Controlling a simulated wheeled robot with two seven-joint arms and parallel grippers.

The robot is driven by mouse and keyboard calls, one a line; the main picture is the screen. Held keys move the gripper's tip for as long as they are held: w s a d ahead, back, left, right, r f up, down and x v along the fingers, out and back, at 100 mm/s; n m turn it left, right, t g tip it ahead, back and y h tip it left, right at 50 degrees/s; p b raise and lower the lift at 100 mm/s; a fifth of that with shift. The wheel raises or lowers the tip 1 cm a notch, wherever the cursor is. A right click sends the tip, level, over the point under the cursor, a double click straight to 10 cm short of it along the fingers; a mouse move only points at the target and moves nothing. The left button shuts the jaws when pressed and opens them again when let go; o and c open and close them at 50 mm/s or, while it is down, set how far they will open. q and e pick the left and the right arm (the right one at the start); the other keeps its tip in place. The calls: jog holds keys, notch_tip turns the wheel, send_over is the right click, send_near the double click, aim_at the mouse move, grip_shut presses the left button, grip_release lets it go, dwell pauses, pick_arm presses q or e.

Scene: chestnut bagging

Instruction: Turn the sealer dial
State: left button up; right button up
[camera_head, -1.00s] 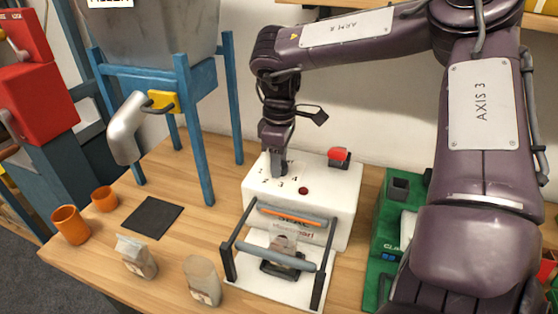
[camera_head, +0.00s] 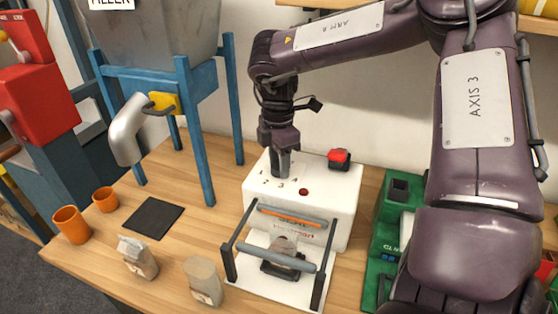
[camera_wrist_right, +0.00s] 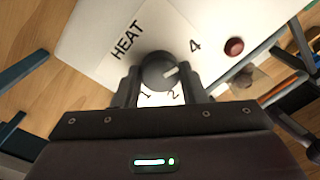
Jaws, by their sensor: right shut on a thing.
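The white sealer (camera_head: 318,215) stands on the wooden table, with numbers around its dial on the top face. My right gripper (camera_head: 280,165) points down onto the top of the sealer and covers the dial in the head view. In the right wrist view the dark round dial (camera_wrist_right: 158,72) with a pale pointer mark sits between the two fingers of my right gripper (camera_wrist_right: 158,88), which are shut on it. The pointer mark lies between the 2 and the 4. "HEAT" is printed beside the dial. My left gripper is not in view.
A red switch (camera_head: 339,159) and a small red button (camera_head: 303,191) are on the sealer's top. A bag is in the sealer's front jaw below the handle bar (camera_head: 276,257).

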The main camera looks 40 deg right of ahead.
aim_at(278, 164)
jog(key=shift+w+r, duration=0.1)
dwell(0.3)
jog(key=o, duration=1)
notch_tip(278, 164, up, 8)
jog(key=shift+f, duration=0.15)
dwell(0.4)
